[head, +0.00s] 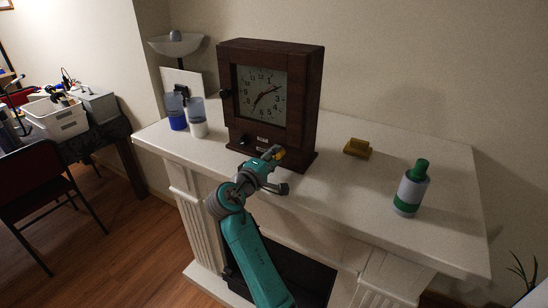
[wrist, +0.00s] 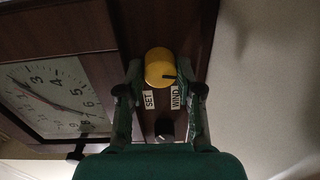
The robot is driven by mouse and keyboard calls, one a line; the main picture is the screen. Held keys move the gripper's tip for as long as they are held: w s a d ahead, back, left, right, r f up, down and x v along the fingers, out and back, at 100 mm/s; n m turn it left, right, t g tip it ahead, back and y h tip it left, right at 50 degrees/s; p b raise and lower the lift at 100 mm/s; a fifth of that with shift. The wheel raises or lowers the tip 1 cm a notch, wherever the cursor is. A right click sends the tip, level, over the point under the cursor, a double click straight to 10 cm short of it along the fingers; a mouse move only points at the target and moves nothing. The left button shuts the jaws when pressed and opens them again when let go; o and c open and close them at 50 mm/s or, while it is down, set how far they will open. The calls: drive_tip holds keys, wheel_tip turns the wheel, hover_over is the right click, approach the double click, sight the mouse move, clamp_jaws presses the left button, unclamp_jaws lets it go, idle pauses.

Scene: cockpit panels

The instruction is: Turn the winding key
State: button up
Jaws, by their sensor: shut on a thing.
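The dark wooden clock (head: 312,95) stands upright on the white mantel, its round-numbered dial (head: 262,93) facing me. Labels "SET" (wrist: 149,99) and "WIND" (wrist: 175,97) sit beside the knob.
A black knob (wrist: 164,129) is near my fingers. A yellow block (head: 357,148) and a green-capped bottle (head: 411,187) stand to the right. The mantel (head: 340,190) is clear in front of the block.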

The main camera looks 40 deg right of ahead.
drive_tip(key=shift+m, duration=1.8)
drive_tip(key=shift+f, duration=0.1)
drive_tip(key=o, duration=1.2)
drive_tip(key=shift+c, duration=0.2)
